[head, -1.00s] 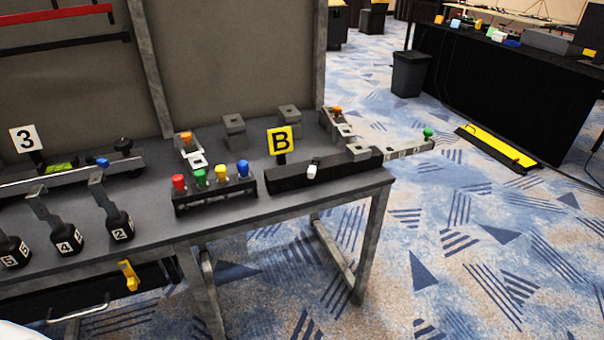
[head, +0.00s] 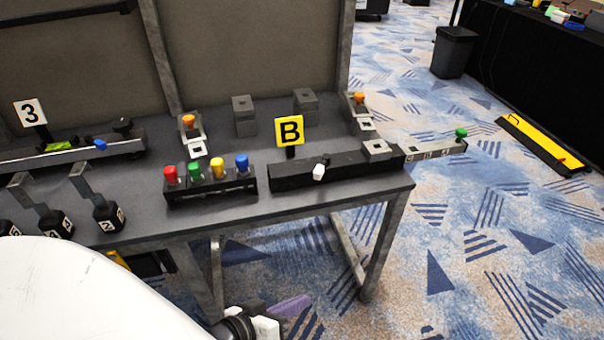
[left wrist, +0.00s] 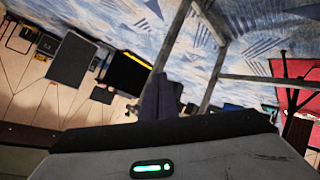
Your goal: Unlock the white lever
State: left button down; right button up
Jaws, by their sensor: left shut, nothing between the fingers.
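The white lever (head: 319,172) is a small white-tipped handle on the front of a long black block (head: 290,178) at the table's front edge, below the yellow B sign (head: 290,131). Its tip points down and slightly left. My left gripper (head: 294,304) is low at the bottom of the head view, in front of and below the table edge, well apart from the lever. Its fingers are together and empty; they also show in the left wrist view (left wrist: 160,98). The lever is not recognisable there. My right gripper is not in view.
A rack (head: 212,187) of red, green, yellow and blue knobs stands left of the black block. A grey bar with a green knob (head: 461,133) sticks out past the table's right end. A table leg (head: 385,245) stands behind my gripper.

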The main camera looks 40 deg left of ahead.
pick_arm(q)
jog(key=w+a+r+n+t+y, duration=0.1)
jog(key=w+a+r+n+t, duration=0.2)
jog(key=a+r+n, duration=0.4)
jog(key=w+a+r+n+t+y+p, duration=0.1)
jog(key=w+a+r+n+t+y, duration=0.1)
jog(key=w+a+r+n, duration=0.3)
jog(key=a+r+n+t, duration=0.1)
jog(key=a+r+n, duration=0.1)
jog(key=a+r, duration=0.2)
jog(key=shift+w+a+t, duration=0.25)
jog(key=shift+w+t, duration=0.05)
jog(key=shift+w, duration=0.1)
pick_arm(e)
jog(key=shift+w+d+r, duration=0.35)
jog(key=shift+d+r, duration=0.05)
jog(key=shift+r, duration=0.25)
